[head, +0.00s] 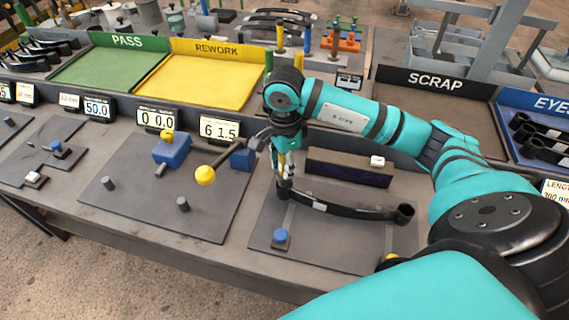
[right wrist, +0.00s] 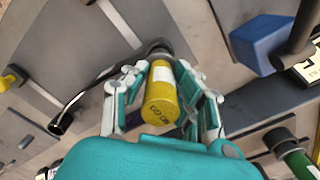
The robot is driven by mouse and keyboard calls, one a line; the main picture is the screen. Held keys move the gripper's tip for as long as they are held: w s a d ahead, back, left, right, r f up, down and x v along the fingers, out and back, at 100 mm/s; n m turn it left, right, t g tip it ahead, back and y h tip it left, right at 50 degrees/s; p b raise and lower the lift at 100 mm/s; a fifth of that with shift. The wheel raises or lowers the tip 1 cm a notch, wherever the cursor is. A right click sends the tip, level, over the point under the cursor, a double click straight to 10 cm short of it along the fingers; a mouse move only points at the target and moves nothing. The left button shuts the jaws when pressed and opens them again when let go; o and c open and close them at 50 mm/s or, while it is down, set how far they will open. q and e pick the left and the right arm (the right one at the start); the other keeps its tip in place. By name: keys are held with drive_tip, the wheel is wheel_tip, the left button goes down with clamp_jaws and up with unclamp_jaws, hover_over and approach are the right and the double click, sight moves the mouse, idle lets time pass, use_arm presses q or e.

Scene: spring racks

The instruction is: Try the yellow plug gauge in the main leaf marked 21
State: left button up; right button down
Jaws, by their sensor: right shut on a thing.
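The black curved main leaf (head: 345,210) lies on a grey fixture plate, with an eye at each end. Its small white tag is too small to read. In the right wrist view one eye of the leaf (right wrist: 60,122) is at the left. My right gripper (head: 286,160) is shut on the yellow plug gauge (right wrist: 160,95), which has a white band and dark lettering on its end. The gauge is over the leaf's left eye in the head view; I cannot tell whether its tip is inside. My left gripper is not in view.
Behind stand the green PASS tray (head: 100,68), yellow REWORK tray (head: 205,80) and dark SCRAP tray (head: 440,105). A blue-blocked fixture with a yellow-knobbed lever (head: 205,174) is left of the gripper. A blue-topped post (head: 280,237) stands near the leaf's front.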

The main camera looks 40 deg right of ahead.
drive_tip(key=shift+b, duration=0.5)
idle(1.0)
drive_tip(key=shift+f, duration=0.2)
idle(0.7)
drive_tip(key=shift+r, duration=0.35)
idle(0.7)
drive_tip(key=shift+f+b, duration=0.15)
drive_tip(key=shift+b, duration=0.85)
idle(1.5)
drive_tip(key=shift+f, duration=0.2)
idle(0.3)
drive_tip(key=shift+r, duration=0.2)
idle(0.5)
drive_tip(key=shift+r+p, duration=0.7)
drive_tip(key=shift+r, duration=0.65)
